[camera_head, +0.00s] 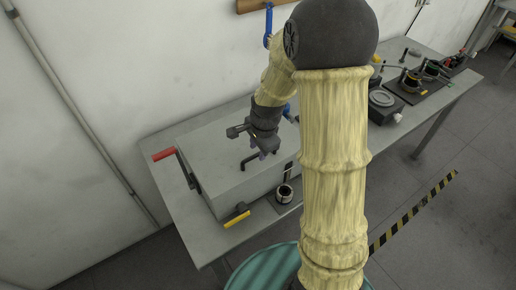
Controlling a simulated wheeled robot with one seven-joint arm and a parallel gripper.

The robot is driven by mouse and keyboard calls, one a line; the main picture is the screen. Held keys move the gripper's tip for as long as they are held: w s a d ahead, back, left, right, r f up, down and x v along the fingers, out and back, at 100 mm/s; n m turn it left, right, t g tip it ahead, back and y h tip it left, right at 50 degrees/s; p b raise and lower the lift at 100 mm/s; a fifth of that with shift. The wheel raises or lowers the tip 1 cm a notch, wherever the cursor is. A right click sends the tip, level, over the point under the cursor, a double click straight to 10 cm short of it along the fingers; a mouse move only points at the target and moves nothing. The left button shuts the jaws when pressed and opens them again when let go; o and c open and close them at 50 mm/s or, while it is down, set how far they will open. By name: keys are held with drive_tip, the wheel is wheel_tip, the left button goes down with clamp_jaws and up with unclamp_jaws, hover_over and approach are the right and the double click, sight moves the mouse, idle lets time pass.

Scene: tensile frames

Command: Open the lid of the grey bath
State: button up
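The grey bath (243,200) is a box on the left part of the bench. Its flat grey lid (212,153) lies level and looks closed. A dark bar handle (246,162) stands on the lid near its middle. My gripper (262,155) points down over the lid, right beside or at the handle. Its small purplish fingertips are partly hidden by the wrist, so I cannot tell whether they are around the handle, or open or shut.
A red-handled lever (164,154) is at the bath's left end and a yellow handle (237,219) at its front. A black device (382,104) and trays (417,85) fill the bench's right. My arm hides the middle.

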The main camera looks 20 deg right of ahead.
drive_tip(key=shift+w+f, duration=0.1)
drive_tip(key=shift+f, duration=0.55)
clamp_jaws()
drive_tip(key=shift+r, duration=0.1)
